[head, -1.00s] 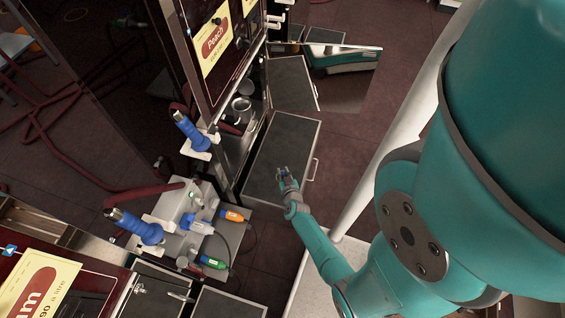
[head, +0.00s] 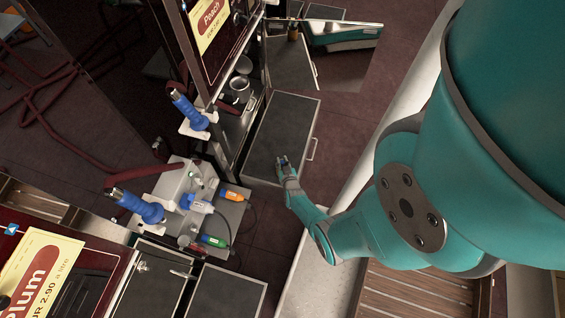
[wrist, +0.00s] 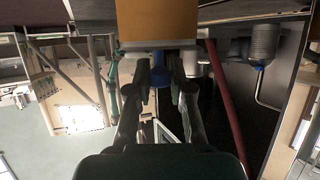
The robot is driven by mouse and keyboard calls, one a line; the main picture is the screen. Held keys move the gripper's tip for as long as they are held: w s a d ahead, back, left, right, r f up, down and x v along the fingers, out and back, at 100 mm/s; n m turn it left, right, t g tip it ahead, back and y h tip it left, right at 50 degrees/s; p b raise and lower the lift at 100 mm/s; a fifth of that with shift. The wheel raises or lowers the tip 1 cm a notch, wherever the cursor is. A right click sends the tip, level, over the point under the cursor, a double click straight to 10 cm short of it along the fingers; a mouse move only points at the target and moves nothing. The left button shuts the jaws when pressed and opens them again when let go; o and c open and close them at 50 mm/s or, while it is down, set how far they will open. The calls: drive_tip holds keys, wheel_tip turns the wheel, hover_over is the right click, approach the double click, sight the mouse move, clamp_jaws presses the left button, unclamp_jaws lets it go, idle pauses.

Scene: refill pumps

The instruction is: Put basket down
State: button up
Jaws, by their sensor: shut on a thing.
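My gripper (head: 281,160) is at the end of my teal arm, over the near end of a dark, pale-edged panel in the head view. Its fingers are close together, with a small blue thing between the tips. In the wrist view my gripper (wrist: 166,82) points at a blue part (wrist: 160,52) below an orange-brown block (wrist: 158,22). I cannot tell whether the block is held or behind. No basket can be clearly made out in either view.
The dark panel (head: 283,125) has a handle on its right edge. Blue nozzles (head: 188,108) (head: 138,206) hang at the pumps. A grey unit (head: 180,187) with orange and green plugs stands left of my gripper. A slatted wooden surface (head: 420,300) lies below my arm.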

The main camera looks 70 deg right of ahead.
drive_tip(key=shift+f, duration=0.3)
drive_tip(key=shift+f, duration=0.1)
drive_tip(key=o, duration=0.9)
drive_tip(key=shift+c, duration=0.2)
